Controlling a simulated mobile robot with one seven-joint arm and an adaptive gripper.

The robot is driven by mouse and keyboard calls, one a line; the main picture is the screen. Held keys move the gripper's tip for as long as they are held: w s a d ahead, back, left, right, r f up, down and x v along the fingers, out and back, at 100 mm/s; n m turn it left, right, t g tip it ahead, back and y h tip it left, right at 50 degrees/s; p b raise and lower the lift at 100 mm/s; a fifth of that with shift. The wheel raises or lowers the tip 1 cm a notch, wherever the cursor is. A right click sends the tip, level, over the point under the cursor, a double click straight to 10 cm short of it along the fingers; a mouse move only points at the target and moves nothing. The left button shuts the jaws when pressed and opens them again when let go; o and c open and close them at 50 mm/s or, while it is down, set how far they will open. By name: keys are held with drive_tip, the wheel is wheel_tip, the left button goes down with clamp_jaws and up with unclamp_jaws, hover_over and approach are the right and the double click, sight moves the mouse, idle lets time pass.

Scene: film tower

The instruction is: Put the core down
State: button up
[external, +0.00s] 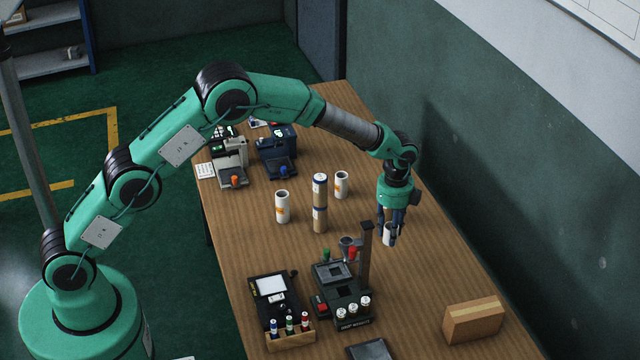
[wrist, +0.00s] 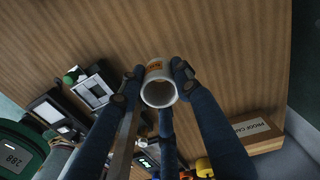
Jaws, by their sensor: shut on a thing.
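My gripper (external: 391,238) points down over the right side of the wooden table and is shut on a white hollow core (external: 387,231). In the wrist view, the fingers of my gripper (wrist: 157,82) press on both sides of the core (wrist: 156,71). Its open end faces the camera and an orange mark shows on its wall. In the external view the core is partly hidden by the fingers. I cannot tell whether its lower end touches the table.
White cores stand on the table (external: 250,245), at left (external: 282,208) and back (external: 341,185), beside a stack of two brown-and-white cylinders (external: 320,205). A dark device (external: 343,275) with a tall post (external: 366,255) stands front-left of my gripper. A cardboard box (external: 473,321) sits front right.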

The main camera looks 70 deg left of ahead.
drive_tip(key=shift+f+b, duration=0.7)
drive_tip(key=shift+f, duration=2.45)
drive_tip(key=shift+f+b, duration=0.45)
drive_tip(key=shift+f, duration=1.4)
drive_tip(key=shift+f, duration=0.15)
drive_tip(key=o, duration=1.1)
wheel_tip(320, 180, up, 12)
drive_tip(key=p, duration=0.2)
drive_tip(key=shift+p, duration=0.4)
